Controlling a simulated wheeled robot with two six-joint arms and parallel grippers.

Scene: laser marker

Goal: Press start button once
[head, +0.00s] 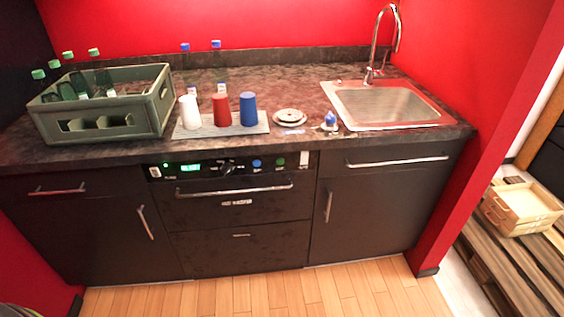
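A black control panel (230,168) runs along the cabinet front just under the worktop. It carries a lit green display (190,169), a dark knob (228,168), a blue round button (256,163) and a green round button (280,162). The labels under the buttons are too small to read, so I cannot tell which one is marked start. Neither of my grippers shows in the head view, and nothing touches the panel.
A drawer handle (235,190) sticks out just below the panel. On the worktop (285,95) stand a bottle crate (157,112), several bottles, a mat (262,127) with white, red and blue cups, small plates (290,116) and a sink (400,104). The wooden floor (270,292) in front is clear.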

